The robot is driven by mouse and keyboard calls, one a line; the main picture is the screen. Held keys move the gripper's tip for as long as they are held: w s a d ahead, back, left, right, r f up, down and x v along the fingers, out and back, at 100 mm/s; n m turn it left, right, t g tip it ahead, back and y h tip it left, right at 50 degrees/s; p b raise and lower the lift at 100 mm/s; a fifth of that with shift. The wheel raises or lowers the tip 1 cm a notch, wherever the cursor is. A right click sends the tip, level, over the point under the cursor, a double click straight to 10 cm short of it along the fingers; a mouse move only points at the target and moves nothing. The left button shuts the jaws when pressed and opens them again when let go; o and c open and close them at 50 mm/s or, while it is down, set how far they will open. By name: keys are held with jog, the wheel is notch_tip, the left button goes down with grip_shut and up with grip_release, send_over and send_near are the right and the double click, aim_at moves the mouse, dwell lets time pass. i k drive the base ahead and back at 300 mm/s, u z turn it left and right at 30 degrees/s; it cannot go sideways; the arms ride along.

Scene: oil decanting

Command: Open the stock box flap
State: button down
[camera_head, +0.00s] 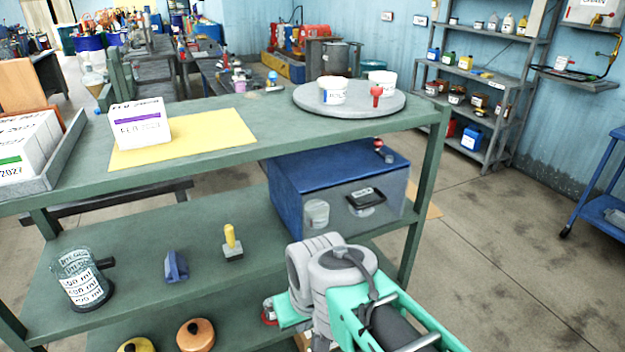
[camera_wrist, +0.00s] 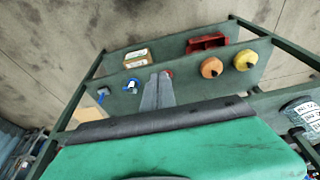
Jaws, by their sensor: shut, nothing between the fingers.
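The stock box (camera_head: 313,168) is a blue box on the middle shelf of the green rack, at its right end. Its grey front flap (camera_head: 385,190) bears a black handle (camera_head: 366,197) and looks closed, upright in the box front. My gripper (camera_head: 268,314) is low in front of the shelves, below and left of the flap and apart from it; my wrist partly hides it. In the wrist view, my gripper (camera_wrist: 159,88) shows two grey fingers held together with nothing between them. I cannot make out the flap in the wrist view.
On the middle shelf stand a glass measuring jug (camera_head: 80,280), a blue block (camera_head: 175,266) and a yellow-handled stamp (camera_head: 231,242). A round grey turntable (camera_head: 350,105) with white tubs is on top. In the wrist view, a red tray (camera_wrist: 206,43) lies below.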

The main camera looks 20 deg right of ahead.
aim_at(368, 204)
jog(key=k, duration=1.25)
jog(key=u, duration=0.8)
jog(key=i, duration=1.2)
jog(key=z, duration=0.3)
